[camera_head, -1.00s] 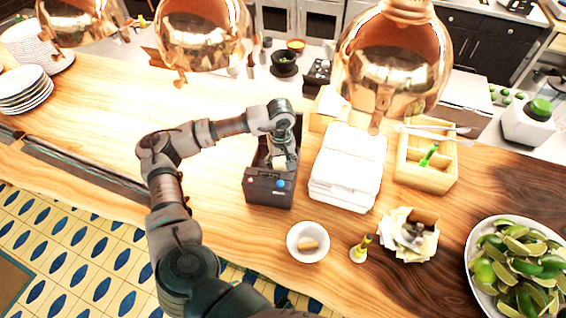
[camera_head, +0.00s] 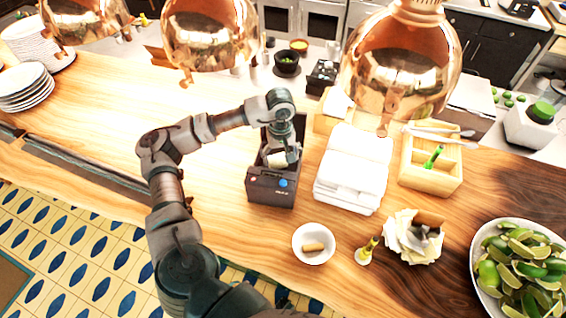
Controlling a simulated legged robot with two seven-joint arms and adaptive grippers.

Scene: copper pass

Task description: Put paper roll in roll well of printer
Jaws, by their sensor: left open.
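The printer (camera_head: 271,190) is a dark box on the wooden counter, with a red and a blue button on its front and its lid standing up behind. A small white paper roll (camera_head: 291,157) shows at the printer's open top. My left gripper (camera_head: 281,154) points down just above the roll and is open. It partly hides the roll and the well, so how deep the roll sits, and whether the fingers touch it, I cannot tell. My right gripper is not in view.
White stacked boxes (camera_head: 351,178) stand close to the printer's right. Copper lamps (camera_head: 398,65) hang above.

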